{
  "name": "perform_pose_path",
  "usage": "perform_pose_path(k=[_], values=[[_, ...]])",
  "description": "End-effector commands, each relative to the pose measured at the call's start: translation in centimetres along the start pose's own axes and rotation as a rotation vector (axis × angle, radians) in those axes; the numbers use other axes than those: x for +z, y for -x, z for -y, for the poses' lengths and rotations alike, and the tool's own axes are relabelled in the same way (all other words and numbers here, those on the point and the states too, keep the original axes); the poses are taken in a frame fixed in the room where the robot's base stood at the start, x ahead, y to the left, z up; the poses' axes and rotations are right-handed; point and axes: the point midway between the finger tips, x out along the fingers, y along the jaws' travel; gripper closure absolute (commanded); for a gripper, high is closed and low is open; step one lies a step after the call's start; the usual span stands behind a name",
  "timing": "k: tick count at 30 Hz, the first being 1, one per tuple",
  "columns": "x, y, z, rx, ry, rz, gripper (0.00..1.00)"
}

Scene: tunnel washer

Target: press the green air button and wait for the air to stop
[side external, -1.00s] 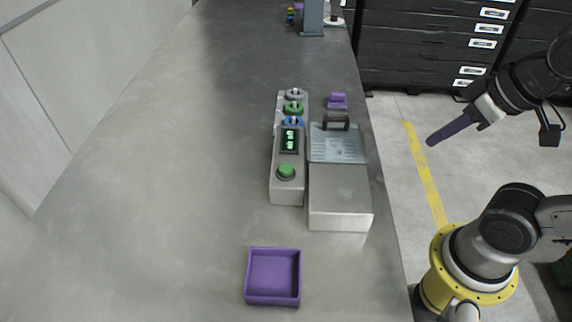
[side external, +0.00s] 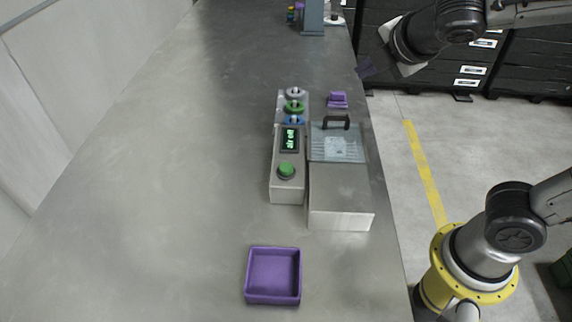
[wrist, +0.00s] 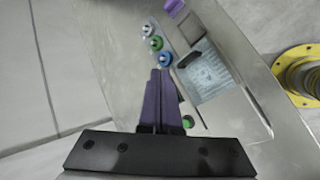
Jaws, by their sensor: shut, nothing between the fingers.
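The green air button (side external: 287,170) is a round cap on the front part of the grey control box (side external: 286,192). In the wrist view the green button (wrist: 188,122) is partly hidden by my fingers. A small display (side external: 290,139) above the button shows green text that seems to read "air off". My gripper (side external: 366,68) is shut and empty, its purple fingers above the bench's right edge, well behind the button and apart from it. In the wrist view its fingers (wrist: 160,75) point toward the control box.
Grey, green and blue knobs (side external: 294,107) stand behind the display. A washer unit with a clear lid and dark handle (side external: 337,140) sits right of the box. A purple block (side external: 337,98) lies behind it, and a purple tray (side external: 273,303) in front. The bench's left side is clear.

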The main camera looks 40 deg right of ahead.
Motion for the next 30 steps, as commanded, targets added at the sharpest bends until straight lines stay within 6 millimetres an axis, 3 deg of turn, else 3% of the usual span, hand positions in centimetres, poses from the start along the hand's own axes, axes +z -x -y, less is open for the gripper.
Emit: perform_pose_path(k=[1, 6, 12, 18, 30], values=[[-2.3, -0.7, -0.8, 0.018, 0.122, -0.016, 1.0], [-9.3, -2.2, -2.0, 0.081, 0.435, -0.06, 1.0], [-14.9, -2.7, -0.5, 0.091, 0.595, -0.108, 1.0], [-16.8, -2.4, 0.7, 0.089, 0.64, -0.135, 1.0], [-16.8, -2.4, 0.8, 0.089, 0.639, -0.136, 1.0]])
